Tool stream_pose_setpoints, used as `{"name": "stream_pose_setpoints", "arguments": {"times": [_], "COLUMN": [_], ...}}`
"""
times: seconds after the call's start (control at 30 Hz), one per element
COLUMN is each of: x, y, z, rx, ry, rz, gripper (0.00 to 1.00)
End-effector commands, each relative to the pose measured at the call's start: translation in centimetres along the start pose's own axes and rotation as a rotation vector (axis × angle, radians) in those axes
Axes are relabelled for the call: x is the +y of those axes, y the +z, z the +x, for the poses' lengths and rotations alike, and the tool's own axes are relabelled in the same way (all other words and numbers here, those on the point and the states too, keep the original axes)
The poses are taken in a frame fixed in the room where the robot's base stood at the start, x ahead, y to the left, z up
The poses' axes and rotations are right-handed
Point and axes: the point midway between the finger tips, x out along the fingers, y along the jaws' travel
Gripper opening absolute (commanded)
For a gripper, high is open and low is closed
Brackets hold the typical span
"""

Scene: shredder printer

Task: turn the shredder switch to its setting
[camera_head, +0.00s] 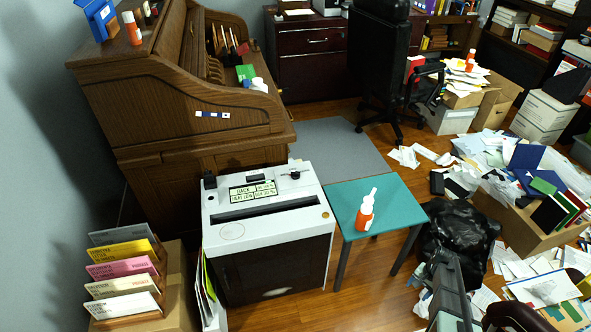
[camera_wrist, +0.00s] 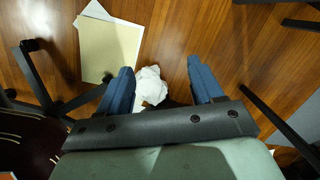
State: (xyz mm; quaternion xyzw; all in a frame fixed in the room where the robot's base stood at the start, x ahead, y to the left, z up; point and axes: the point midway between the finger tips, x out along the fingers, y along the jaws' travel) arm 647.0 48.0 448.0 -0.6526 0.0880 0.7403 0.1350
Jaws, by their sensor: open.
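The shredder (camera_head: 232,219) is a white-topped black box standing left of centre, with a dark slot across its top and a yellow-green label. A small dark knob (camera_head: 295,175) sits on the top near the back right, and a black upright piece (camera_head: 209,181) is at the back left. I cannot tell which is the switch or read its setting. My gripper (camera_wrist: 163,85) is open and empty in the wrist view, its two blue fingers apart above the floor. In the head view it shows at the lower right, well apart from the shredder.
A teal side table (camera_head: 345,203) with an orange-and-white bottle (camera_head: 366,214) stands just right of the shredder. A black bag (camera_head: 462,235) lies between table and paper piles. A roll-top desk (camera_head: 160,105) stands behind. Crumpled paper (camera_wrist: 151,86) lies on the floor below my fingers.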

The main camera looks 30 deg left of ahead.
Motion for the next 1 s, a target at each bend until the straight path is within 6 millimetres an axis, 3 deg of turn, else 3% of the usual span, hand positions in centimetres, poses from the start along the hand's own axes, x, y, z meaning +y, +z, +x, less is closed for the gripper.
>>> {"name": "stream_pose_setpoints", "arguments": {"times": [0.03, 0.3, 0.53, 0.67, 0.87, 1.0], "x": [-1.7, -8.7, -15.0, -21.0, -30.4, -37.0], "y": [-3.1, -13.8, -19.1, -18.8, -14.7, -10.9], "z": [-1.1, -8.7, -14.9, -17.9, -20.9, -23.0], "rx": [0.031, 0.16, 0.224, 0.224, 0.195, 0.175], "ry": [-0.018, -0.112, -0.168, -0.166, -0.121, -0.086], "rz": [0.015, 0.102, 0.123, 0.065, -0.072, -0.17], "gripper": [0.66, 0.66, 0.66, 0.66, 0.66, 0.66]}}
